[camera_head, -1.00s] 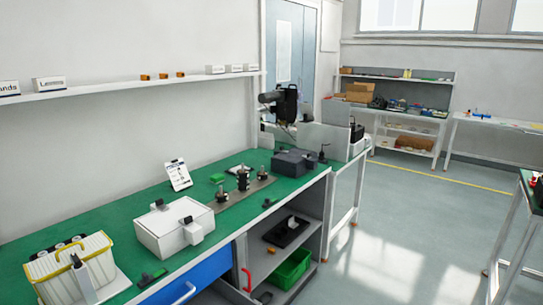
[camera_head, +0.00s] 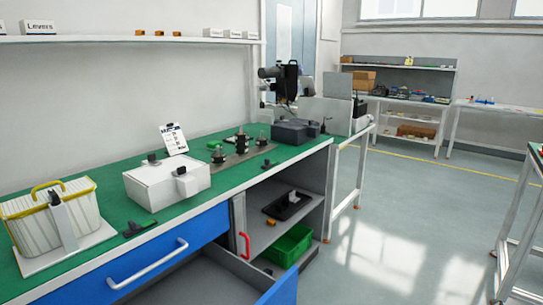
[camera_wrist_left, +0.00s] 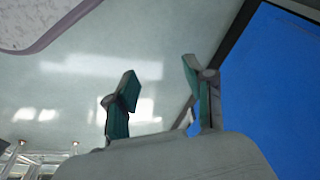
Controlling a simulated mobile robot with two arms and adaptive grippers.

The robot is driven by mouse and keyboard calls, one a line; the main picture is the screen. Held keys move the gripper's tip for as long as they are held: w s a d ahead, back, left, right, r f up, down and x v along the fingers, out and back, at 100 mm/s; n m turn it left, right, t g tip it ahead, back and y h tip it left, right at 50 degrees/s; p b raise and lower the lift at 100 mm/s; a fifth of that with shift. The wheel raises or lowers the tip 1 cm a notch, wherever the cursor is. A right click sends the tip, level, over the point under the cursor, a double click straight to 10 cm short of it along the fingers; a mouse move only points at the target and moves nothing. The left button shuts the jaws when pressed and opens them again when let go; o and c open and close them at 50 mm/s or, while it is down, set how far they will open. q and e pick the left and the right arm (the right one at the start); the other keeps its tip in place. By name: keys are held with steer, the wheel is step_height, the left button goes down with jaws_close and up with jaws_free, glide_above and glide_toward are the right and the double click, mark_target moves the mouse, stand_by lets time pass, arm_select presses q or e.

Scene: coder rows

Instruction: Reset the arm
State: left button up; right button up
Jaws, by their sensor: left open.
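My left gripper (camera_wrist_left: 160,95) shows in the left wrist view with its two green-padded fingers spread apart and nothing between them. A large blue panel (camera_wrist_left: 280,85) lies beyond it at the right of that view, and pale floor is behind the fingers. Neither arm nor gripper shows in the head view, so the right gripper is out of sight.
The green-topped bench (camera_head: 110,205) carries a striped basket (camera_head: 25,220), a white box (camera_head: 150,187) and a clipboard (camera_head: 173,140). Below are a blue drawer front (camera_head: 130,280), an open lower drawer (camera_head: 278,291) and a green bin (camera_head: 290,246).

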arm_select(q)
steer(key=s+b+x, duration=0.2)
steer(key=b+x, duration=0.1)
steer(key=x, duration=0.4)
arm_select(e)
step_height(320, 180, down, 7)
arm_select(q)
steer(key=s+a+f+g+p, duration=0.1)
steer(key=s+f+p, duration=0.2)
steer(key=s+p, duration=0.6)
steer(key=s+a+f+p, duration=0.2)
steer(key=s+f+p, duration=0.2)
steer(key=s+p, duration=0.5)
steer(key=shift+s+a+g, duration=0.2)
steer(key=shift+s+g, duration=0.2)
steer(key=shift+s, duration=0.25)
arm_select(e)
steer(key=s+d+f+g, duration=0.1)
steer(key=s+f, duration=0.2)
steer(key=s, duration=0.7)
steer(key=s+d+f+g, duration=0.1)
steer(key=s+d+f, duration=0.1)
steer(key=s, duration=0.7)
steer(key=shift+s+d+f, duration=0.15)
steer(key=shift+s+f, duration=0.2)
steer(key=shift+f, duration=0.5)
arm_select(q)
steer(key=shift+r, duration=0.1)
